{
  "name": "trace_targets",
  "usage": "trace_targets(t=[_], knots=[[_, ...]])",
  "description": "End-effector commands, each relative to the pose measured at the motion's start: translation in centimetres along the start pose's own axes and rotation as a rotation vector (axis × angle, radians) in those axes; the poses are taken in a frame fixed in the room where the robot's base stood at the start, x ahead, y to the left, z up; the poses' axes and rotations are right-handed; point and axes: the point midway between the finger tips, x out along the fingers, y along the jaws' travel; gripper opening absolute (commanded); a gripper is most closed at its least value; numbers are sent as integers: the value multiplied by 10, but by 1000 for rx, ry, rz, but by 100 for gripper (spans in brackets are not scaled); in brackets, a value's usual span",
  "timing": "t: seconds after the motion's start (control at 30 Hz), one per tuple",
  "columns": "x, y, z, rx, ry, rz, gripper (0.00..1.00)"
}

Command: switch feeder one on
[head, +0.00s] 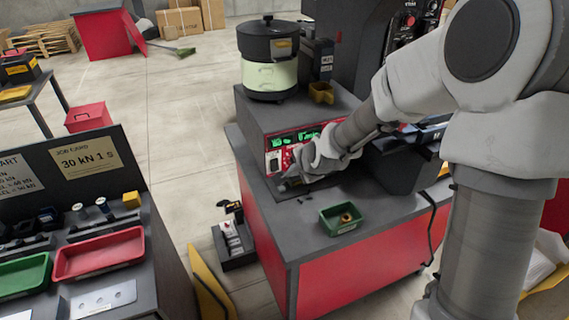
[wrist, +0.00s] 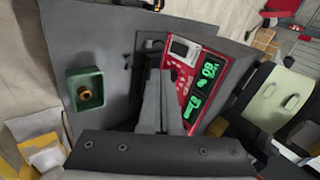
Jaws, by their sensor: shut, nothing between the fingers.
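The feeder's grey control box (head: 262,112) stands on a red-and-grey bench. Its red front panel (head: 279,139) has green lit displays (head: 308,133) and a pale plate (head: 273,161) at one end. In the wrist view I see the panel (wrist: 172,60), the displays (wrist: 198,98) and the pale plate (wrist: 184,48) with small buttons. The feeder bowl (head: 270,55) sits on the box. My gripper (head: 287,184) is shut and empty, low in front of the panel; its fingertips (wrist: 163,72) appear close to it. My arm hides part of the panel. Contact cannot be told.
A green tray (head: 341,219) with an orange-brown ring lies on the bench front. Small dark bits lie near my gripper. A dark machine is behind my arm. Another bench with red (head: 99,254) and green trays is at left.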

Motion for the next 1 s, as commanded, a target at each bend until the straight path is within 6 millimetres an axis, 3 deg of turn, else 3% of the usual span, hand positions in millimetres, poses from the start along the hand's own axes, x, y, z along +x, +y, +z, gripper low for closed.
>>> trace_targets(t=[0.2, 0.67, 1.0], knots=[[16, -3, 4, 91, -19, -26, 0], [18, -3, 5, 105, -21, -30, 0], [27, 12, 6, 105, -20, -30, 0]])
